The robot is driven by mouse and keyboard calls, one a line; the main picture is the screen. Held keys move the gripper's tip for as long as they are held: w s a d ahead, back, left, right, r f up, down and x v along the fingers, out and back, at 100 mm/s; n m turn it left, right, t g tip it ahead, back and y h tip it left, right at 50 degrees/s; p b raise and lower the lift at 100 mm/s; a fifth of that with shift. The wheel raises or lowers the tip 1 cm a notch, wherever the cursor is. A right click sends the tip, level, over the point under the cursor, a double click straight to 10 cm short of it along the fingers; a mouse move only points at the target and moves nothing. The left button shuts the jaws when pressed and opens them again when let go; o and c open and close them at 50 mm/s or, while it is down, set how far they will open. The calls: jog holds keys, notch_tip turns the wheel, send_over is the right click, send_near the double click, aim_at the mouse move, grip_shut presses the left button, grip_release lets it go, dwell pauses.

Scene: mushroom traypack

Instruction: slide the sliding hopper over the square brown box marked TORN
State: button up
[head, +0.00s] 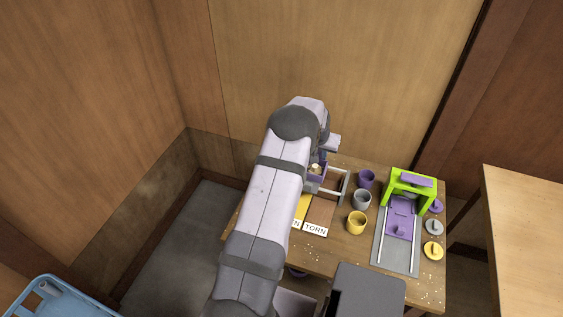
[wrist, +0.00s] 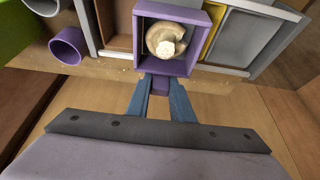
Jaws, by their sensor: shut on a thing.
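The sliding hopper (wrist: 203,42) is a purple open square frame on grey rails, with a pale brown mushroom (wrist: 165,42) inside. My gripper (wrist: 161,84) is shut on its purple tab; the blue fingers stand either side of the tab. In the head view the hopper (head: 313,186) shows partly beside my arm, at the far end of the boxes. The brown box marked TORN (head: 321,212) lies in front, right of a yellow box (head: 301,208) whose label is mostly hidden. In the wrist view the hopper stands between visible strips of brown (wrist: 118,18) and yellow; what lies directly under it is hidden.
Purple (head: 366,179), grey (head: 361,200) and yellow (head: 356,223) cups stand right of the boxes. Beyond are a green frame (head: 394,180) with a purple slide and several round lids. A dark grey block (head: 368,288) is at the front edge.

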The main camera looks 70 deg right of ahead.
jog(key=shift+s, duration=3.05)
jog(key=o, duration=0.8)
jog(key=shift+r, duration=0.1)
jog(key=shift+p+v, duration=1.4)
jog(key=shift+v, duration=0.75)
